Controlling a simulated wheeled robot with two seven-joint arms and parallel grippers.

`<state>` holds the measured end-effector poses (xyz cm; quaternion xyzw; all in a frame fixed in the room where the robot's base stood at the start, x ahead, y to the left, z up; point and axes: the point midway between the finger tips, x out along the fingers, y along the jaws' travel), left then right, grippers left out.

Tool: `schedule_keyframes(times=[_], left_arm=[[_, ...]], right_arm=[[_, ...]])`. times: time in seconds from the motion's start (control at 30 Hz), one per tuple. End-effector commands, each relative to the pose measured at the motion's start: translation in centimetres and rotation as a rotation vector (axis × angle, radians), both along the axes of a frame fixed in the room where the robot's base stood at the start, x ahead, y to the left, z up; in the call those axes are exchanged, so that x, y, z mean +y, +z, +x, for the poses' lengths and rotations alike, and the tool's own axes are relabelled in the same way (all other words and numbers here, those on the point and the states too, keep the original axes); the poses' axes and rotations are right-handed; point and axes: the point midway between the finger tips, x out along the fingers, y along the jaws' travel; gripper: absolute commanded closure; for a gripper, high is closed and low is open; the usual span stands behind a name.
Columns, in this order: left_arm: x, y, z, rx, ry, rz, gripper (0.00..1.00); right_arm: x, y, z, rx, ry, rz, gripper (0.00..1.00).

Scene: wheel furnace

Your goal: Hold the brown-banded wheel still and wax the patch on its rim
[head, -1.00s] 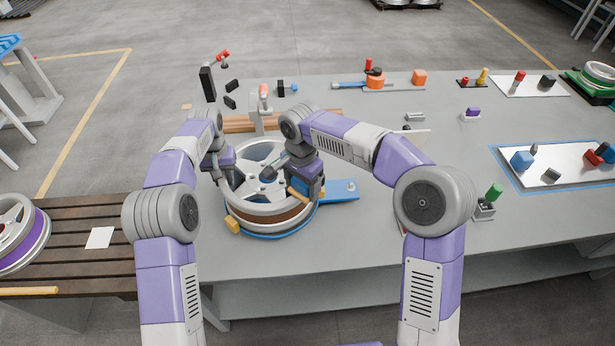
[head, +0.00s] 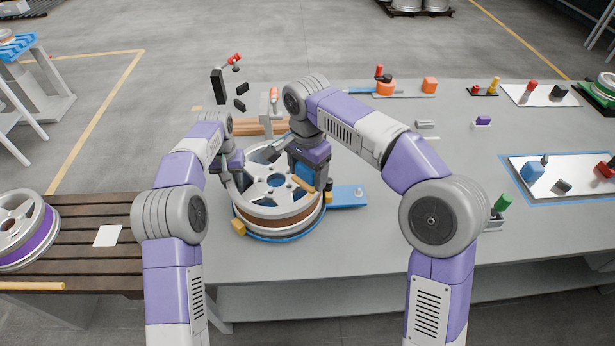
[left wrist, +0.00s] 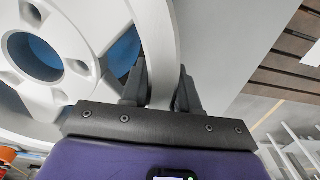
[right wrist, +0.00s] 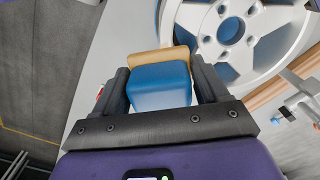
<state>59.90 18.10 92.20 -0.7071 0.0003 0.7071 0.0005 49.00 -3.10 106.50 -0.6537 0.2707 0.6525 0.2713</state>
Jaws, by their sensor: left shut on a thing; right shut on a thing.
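The brown-banded wheel (head: 275,222) lies flat on a blue ring at the front left of the grey table. My left gripper (head: 232,168) is at its left side. In the left wrist view the left fingers (left wrist: 160,88) are shut on the rim (left wrist: 158,45), one on each side. My right gripper (head: 308,175) is over the wheel's right side. It is shut on a blue block with a tan pad (right wrist: 160,88), which also shows in the head view (head: 303,184). Whether the pad touches the rim I cannot tell. I cannot make out the patch.
A blue bar (head: 347,196) extends right of the wheel, and a yellow block (head: 238,227) sits at its front left. A purple-banded wheel (head: 25,230) lies on the slatted bench at left. Trays with coloured pieces (head: 565,175) stand at right.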

Motion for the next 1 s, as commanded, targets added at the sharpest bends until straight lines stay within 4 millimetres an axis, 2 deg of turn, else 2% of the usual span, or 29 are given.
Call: schedule_keyframes(times=[0.47,0.5,0.67,1.0], left_arm=[[0.29,0.08,0.03,-0.002,0.003,0.005,1.0],[0.29,0.08,0.03,-0.002,0.003,0.004,0.67],[0.19,0.06,0.02,-0.001,0.002,0.003,0.43],[0.04,0.23,0.02,-0.001,0.0,0.001,0.4]], right_arm=[[-0.01,0.17,0.01,-0.001,0.0,0.001,0.55],[0.0,0.17,0.0,-0.001,0.0,0.001,0.55],[0.0,0.16,0.0,-0.001,0.0,0.001,0.55],[-0.01,0.15,0.01,-0.001,0.0,0.001,0.55]])
